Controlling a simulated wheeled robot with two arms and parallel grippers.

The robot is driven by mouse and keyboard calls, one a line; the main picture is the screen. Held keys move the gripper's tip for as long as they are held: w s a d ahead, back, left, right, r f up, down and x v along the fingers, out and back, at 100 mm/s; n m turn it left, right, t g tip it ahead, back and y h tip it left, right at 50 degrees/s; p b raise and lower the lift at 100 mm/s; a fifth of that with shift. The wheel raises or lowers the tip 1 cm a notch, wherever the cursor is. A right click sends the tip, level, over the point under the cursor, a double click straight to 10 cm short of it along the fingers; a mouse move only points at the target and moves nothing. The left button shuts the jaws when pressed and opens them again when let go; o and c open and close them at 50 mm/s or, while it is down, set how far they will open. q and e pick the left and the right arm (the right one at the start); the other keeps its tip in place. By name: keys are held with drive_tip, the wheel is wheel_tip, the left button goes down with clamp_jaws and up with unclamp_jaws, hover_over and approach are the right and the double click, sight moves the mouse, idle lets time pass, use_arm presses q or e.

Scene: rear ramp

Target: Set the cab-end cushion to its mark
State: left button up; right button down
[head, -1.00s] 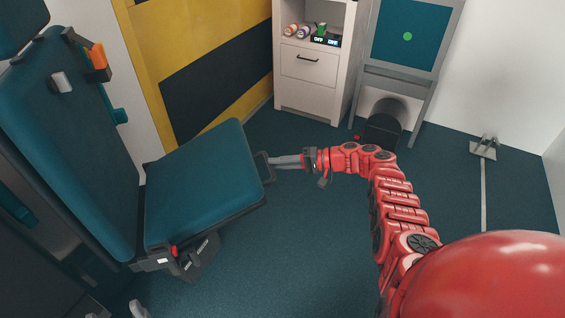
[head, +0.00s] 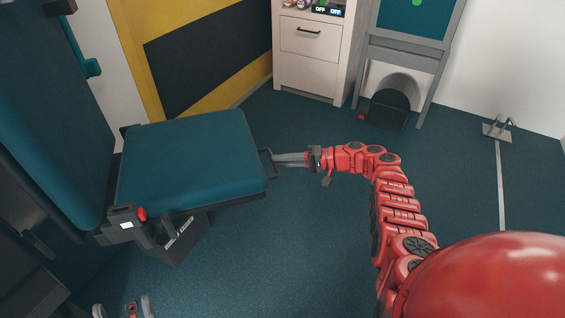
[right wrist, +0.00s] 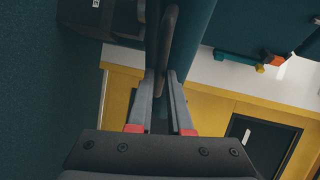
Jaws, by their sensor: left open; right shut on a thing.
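The teal seat cushion (head: 190,160) sits in a dark frame at left in the head view, below the teal backrest (head: 50,140). A dark handle (head: 265,170) projects from the cushion's right edge. My right gripper (head: 275,158) is shut on this handle. In the right wrist view my right gripper (right wrist: 161,80) has its fingers on either side of the dark handle bar (right wrist: 168,40). My left gripper (head: 123,305) is open and empty at the bottom left, below the seat and apart from it. I cannot make out a mark for the cushion.
A white drawer cabinet (head: 312,60) and a grey-framed teal panel (head: 408,70) stand at the back. A dark box (head: 388,108) is on the floor below the panel. A metal floor fitting (head: 497,130) is at right. The middle floor (head: 310,240) is clear.

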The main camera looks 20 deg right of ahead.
drive_tip(key=shift+s+a+f, duration=0.15)
drive_tip(key=shift+s+f, duration=0.05)
drive_tip(key=shift+f, duration=0.8)
drive_tip(key=c, duration=1.1)
unclamp_jaws()
drive_tip(key=shift+o, duration=1.3)
drive_tip(key=shift+f, duration=0.2)
drive_tip(key=shift+a+r, duration=0.1)
drive_tip(key=shift+w+r, duration=0.1)
